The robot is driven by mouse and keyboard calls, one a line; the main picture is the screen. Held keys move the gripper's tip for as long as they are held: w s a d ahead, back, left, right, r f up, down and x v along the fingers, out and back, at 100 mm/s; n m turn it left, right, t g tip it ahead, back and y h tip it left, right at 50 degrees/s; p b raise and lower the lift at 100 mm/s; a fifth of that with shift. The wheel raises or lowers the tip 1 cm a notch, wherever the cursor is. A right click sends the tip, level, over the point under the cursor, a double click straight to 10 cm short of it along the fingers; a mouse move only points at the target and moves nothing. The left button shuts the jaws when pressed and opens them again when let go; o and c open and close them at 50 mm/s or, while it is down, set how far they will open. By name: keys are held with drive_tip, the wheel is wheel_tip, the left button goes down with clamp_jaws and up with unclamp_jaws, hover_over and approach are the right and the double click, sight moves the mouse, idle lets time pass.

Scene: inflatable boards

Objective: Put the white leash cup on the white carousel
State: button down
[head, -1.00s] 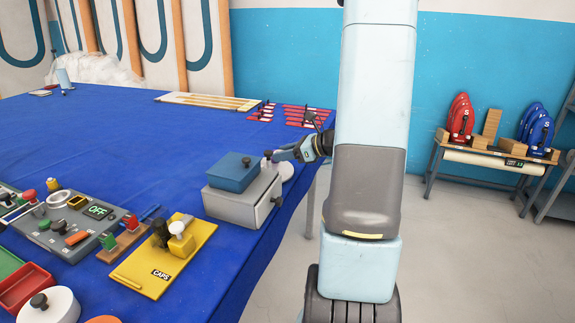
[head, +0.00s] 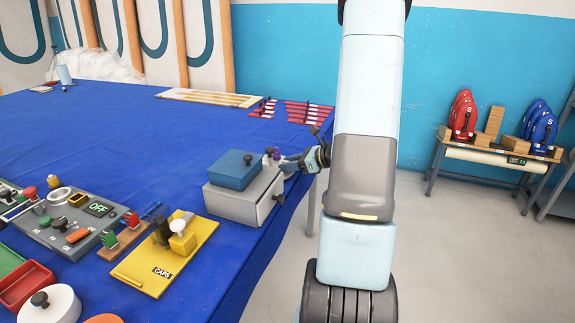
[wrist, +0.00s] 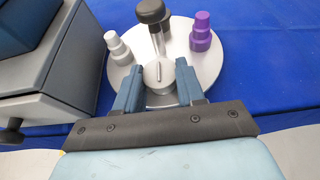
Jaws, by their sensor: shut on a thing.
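My gripper (wrist: 158,82) is shut on the white leash cup (wrist: 157,75), a pale round piece with a thin bar across its top. The white carousel (wrist: 229,65) is a round disc beneath and beyond it in the wrist view. The cup is over the disc's near part; I cannot tell if it touches. In the head view my gripper (head: 284,163) is at the table's right edge, beside a grey box, and the cup is hidden there. A black-knobbed post (wrist: 152,15) rises beyond the cup, between a white stepped piece (wrist: 117,47) and a purple one (wrist: 200,33).
The grey box (head: 236,202) with a blue block (head: 235,170) on top stands close to the carousel's left. A yellow caps board (head: 170,258) and a grey control panel (head: 75,225) lie further left.

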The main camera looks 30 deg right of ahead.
drive_tip(key=c, duration=0.7)
unclamp_jaws()
drive_tip(key=v, duration=1.2)
drive_tip(key=s+a+r+n+g, duration=0.2)
drive_tip(key=a+r+n+g, duration=0.2)
drive_tip(key=a+n, duration=0.4)
drive_tip(key=s+a+r+n+g, duration=0.3)
drive_tip(key=a+r+n, duration=0.2)
drive_tip(key=a, duration=0.5)
drive_tip(key=s+a+r+n+h, duration=0.2)
drive_tip(key=s+r+n, duration=0.1)
drive_tip(key=n, duration=0.2)
drive_tip(key=s+a+r+n+t+h, duration=0.1)
drive_tip(key=s+a+r+n+h, duration=0.2)
drive_tip(key=s+n, duration=0.1)
drive_tip(key=s+a+r+n+t+h, duration=0.1)
drive_tip(key=s+a+r+n+h, duration=0.2)
drive_tip(key=n, duration=0.3)
drive_tip(key=shift+s+r, duration=0.2)
drive_tip(key=shift+s, duration=0.45)
